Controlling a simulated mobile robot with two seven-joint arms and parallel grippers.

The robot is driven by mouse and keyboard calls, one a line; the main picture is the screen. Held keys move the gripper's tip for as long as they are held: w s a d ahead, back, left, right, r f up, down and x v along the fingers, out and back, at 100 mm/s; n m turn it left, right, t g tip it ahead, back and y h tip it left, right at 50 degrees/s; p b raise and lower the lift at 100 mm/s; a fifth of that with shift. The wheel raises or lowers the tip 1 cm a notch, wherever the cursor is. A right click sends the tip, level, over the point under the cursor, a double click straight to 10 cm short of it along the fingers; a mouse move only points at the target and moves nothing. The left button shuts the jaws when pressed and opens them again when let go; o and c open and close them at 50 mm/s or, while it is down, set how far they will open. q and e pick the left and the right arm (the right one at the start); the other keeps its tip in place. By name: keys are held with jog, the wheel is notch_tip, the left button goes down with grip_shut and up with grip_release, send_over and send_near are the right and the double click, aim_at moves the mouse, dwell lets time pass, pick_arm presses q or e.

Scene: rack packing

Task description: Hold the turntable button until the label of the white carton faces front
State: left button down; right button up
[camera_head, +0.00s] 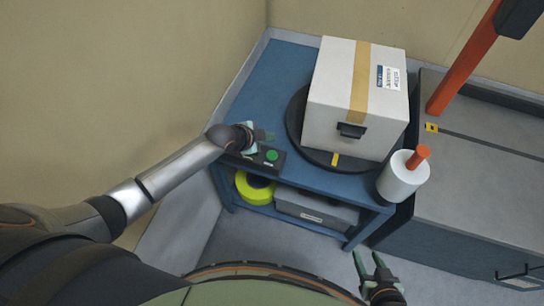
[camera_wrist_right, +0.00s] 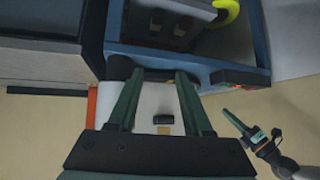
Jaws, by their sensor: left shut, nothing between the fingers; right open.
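The white carton (camera_head: 330,85) sits on the black round turntable (camera_head: 297,125) on a blue bench. Brown tape crosses its top, and the label (camera_head: 388,78) shows on the top face near the right edge. The near side shows a dark hand hole (camera_head: 352,130) and no label. The button box (camera_head: 240,160), with a green button (camera_head: 271,155), stands left of the turntable. My left gripper (camera_head: 262,136) is shut and empty at the box's far edge; contact with the button cannot be told. My right gripper (camera_head: 368,256) is open and empty in front of the bench.
Yellow-green tape (camera_head: 255,188) and a grey bin (camera_head: 315,210) are on the shelf below. A grey conveyor-like surface (camera_head: 475,190) and an orange post (camera_head: 465,57) are at right.

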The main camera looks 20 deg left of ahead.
pick_arm(q)
jog(key=b, duration=0.4)
send_over(269, 157)
notch_tip(269, 157, down, 6)
jog(key=shift+r, duration=0.2)
jog(key=shift+a+f+b, duration=0.1)
jog(key=shift+f+b, duration=0.4)
jog(key=shift+f, duration=0.05)
dwell(1.0)
jog(key=shift+f, duration=0.1)
jog(key=shift+f, duration=0.3)
jog(key=shift+f+b, duration=0.5)
jog(key=shift+b, duration=0.05)
dwell(0.5)
jog(key=shift+r, duration=0.1)
dwell(3.4)
jog(key=shift+r+p, duration=0.8)
jog(key=shift+p, duration=0.1)
